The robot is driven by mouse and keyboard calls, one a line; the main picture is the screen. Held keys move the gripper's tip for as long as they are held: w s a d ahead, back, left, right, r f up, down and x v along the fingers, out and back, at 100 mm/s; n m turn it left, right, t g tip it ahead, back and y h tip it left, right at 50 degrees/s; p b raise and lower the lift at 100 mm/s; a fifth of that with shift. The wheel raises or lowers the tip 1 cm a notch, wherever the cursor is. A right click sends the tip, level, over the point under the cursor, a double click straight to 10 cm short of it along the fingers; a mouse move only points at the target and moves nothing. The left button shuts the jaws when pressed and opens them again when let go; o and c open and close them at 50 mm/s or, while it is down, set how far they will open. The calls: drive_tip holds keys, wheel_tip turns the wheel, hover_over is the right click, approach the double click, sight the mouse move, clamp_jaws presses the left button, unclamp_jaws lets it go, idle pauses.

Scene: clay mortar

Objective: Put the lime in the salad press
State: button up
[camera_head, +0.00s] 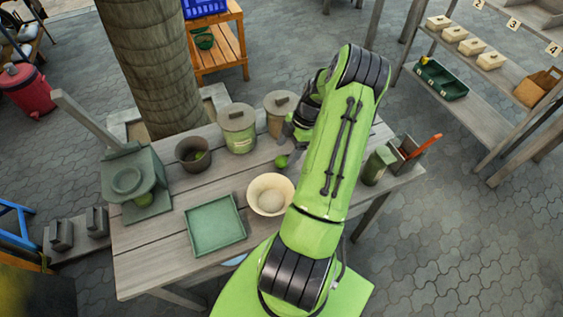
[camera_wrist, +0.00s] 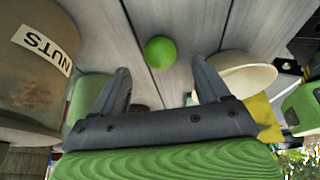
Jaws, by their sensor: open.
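The lime (camera_head: 282,161) is a small bright green ball on the wooden table, between the cream bowl and the canisters. In the wrist view the lime (camera_wrist: 160,52) lies on the planks beyond and between my fingertips, apart from both. My gripper (camera_wrist: 160,78) is open and empty; in the head view its fingers are largely hidden behind my arm. The salad press, which I take to be the grey-green device (camera_head: 127,181) with a long raised lever, stands at the table's left end. Something green shows low in it.
A green square tray (camera_head: 215,226) and a cream bowl (camera_head: 262,207) with a pale ball lie along the front. A dark green container (camera_head: 378,164) stands right.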

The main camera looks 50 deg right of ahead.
sight(282, 157)
drive_tip(key=x, duration=0.4)
drive_tip(key=shift+w+a+f, duration=0.2)
drive_tip(key=shift+a+f, duration=0.05)
drive_tip(key=shift+a, duration=0.05)
drive_tip(key=shift+c, duration=0.3)
drive_tip(key=c, duration=1.2)
drive_tip(key=shift+o, duration=0.2)
wheel_tip(282, 157, up, 10)
drive_tip(key=shift+r+p, duration=0.1)
drive_tip(key=shift+p, duration=0.4)
